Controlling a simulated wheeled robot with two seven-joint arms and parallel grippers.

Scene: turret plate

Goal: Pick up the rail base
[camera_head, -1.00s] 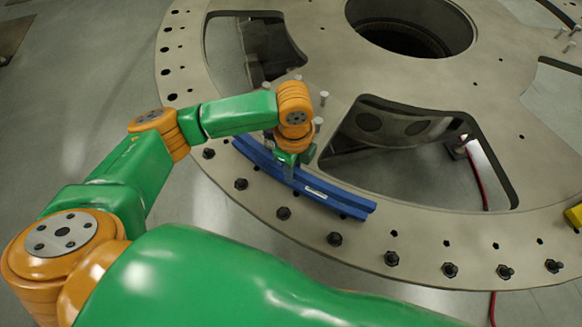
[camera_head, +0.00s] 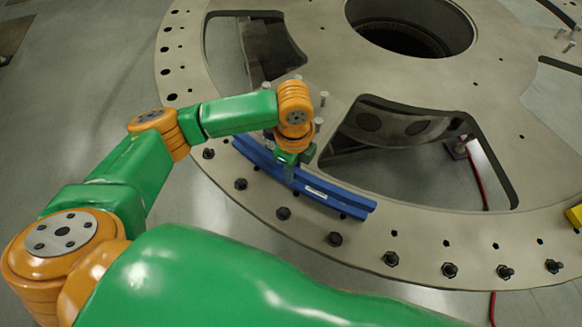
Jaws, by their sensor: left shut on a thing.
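The rail base (camera_head: 335,196) is a long, slightly curved blue bar with a small white label. It lies along the outer rim of the grey turret plate (camera_head: 430,235), just inside a row of dark bolts. My left gripper (camera_head: 290,172) reaches down from above and is shut on the rail base near its middle. The wrist hides part of the bar and most of the fingers. I cannot tell whether the bar touches the plate or is slightly above it. My right gripper is not in view.
Several dark bolts (camera_head: 335,239) stand along the plate's rim. Light pegs (camera_head: 323,98) stand behind my wrist. A large cutout (camera_head: 420,150) opens right of the gripper, with a red cable (camera_head: 478,175) below. A yellow part (camera_head: 574,217) sits at the right edge.

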